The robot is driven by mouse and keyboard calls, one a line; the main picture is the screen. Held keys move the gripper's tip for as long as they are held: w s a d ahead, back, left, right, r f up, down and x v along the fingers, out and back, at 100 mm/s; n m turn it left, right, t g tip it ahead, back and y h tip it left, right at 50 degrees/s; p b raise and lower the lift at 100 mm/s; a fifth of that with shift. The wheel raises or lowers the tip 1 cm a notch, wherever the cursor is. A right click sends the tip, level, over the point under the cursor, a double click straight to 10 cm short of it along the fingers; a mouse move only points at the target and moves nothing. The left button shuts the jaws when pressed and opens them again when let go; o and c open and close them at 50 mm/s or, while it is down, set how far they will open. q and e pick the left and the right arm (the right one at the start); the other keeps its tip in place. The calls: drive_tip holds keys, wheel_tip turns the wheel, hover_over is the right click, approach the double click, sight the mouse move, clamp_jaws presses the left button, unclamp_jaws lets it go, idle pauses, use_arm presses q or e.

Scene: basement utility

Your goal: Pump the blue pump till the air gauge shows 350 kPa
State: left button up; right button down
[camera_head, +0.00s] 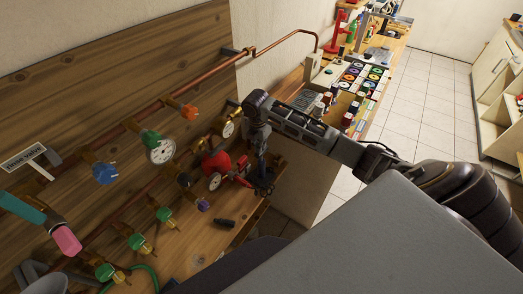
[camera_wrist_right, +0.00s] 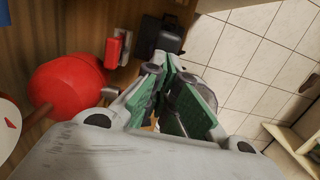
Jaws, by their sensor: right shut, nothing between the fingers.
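A red rounded tank (camera_head: 219,162) stands on the wooden bench, with a round white air gauge (camera_head: 214,181) on its front. In the right wrist view the red tank (camera_wrist_right: 68,88) is at the left and part of the white gauge (camera_wrist_right: 8,130) shows at the edge; its reading is too small or cut off to tell. A dark bluish shape (camera_head: 264,186) lies just below my right gripper (camera_head: 261,160); I cannot tell if it is the blue pump. My right gripper, also in its wrist view (camera_wrist_right: 161,66), is shut and empty, pointing down beside the tank. My left gripper is out of view.
Copper pipes (camera_head: 150,118) with a blue valve (camera_head: 105,173), an orange valve (camera_head: 190,112) and several green valves run along the wooden board at left. A small black object (camera_head: 224,223) lies on the bench.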

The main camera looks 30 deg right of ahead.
drive_tip(key=shift+f+b, duration=0.5)
drive_tip(key=shift+f, duration=1.75)
drive_tip(key=shift+s+a+r+p, duration=0.15)
drive_tip(key=shift+a+r+p, duration=0.05)
drive_tip(key=shift+a+p, duration=0.15)
drive_tip(key=shift+s+a+r+p, duration=0.15)
drive_tip(key=shift+a+p, duration=0.1)
drive_tip(key=shift+a, duration=0.1)
drive_tip(key=shift+s+a+r, duration=0.15)
drive_tip(key=shift+s+a, duration=0.15)
drive_tip(key=shift+a, duration=0.45)
wheel_tip(320, 180, up, 12)
drive_tip(key=a, duration=0.1)
drive_tip(key=shift+s, duration=0.2)
